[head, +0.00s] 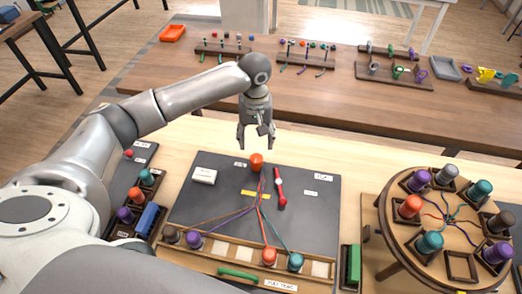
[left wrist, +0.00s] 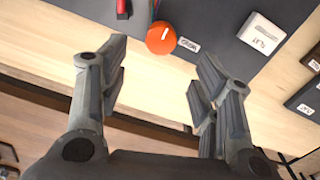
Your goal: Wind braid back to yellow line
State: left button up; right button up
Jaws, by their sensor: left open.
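An orange winding knob (head: 256,161) stands at the back of the dark board (head: 320,215). It shows in the left wrist view (left wrist: 161,40) with a white mark on top. Thin cords (head: 262,207) run from below the knob and fan out to brown, purple, orange and teal bobbins (head: 269,257) in the front rack. A yellow strip (head: 250,193) lies across the board near where the cords gather. My left gripper (head: 257,143) is open and empty, pointing down just behind and above the knob, apart from it. My right gripper is out of view.
A red stick-like piece (head: 281,190) lies right of the cords, and a white labelled block (head: 204,176) left of the knob. A round stand with bobbins (head: 454,214) is at right. A blue block (head: 151,219) is at left. The wooden strip behind the board is clear.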

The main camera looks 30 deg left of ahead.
aim_at(256, 158)
pick_arm(q)
jog(key=f, duration=0.4)
jog(key=shift+s+f+p, duration=0.3)
jog(key=shift+f+p, duration=0.05)
jog(key=f, duration=0.4)
jog(key=shift+w, duration=0.2)
jog(key=shift+f, duration=0.6)
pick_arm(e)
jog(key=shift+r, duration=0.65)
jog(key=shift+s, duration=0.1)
pick_arm(q)
jog(key=shift+c, duration=0.9)
jog(key=c, duration=0.9)
jog(key=shift+o, duration=0.2)
jog(key=shift+p, duration=0.3)
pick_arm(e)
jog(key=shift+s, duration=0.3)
pick_arm(q)
jog(key=shift+r, duration=0.1)
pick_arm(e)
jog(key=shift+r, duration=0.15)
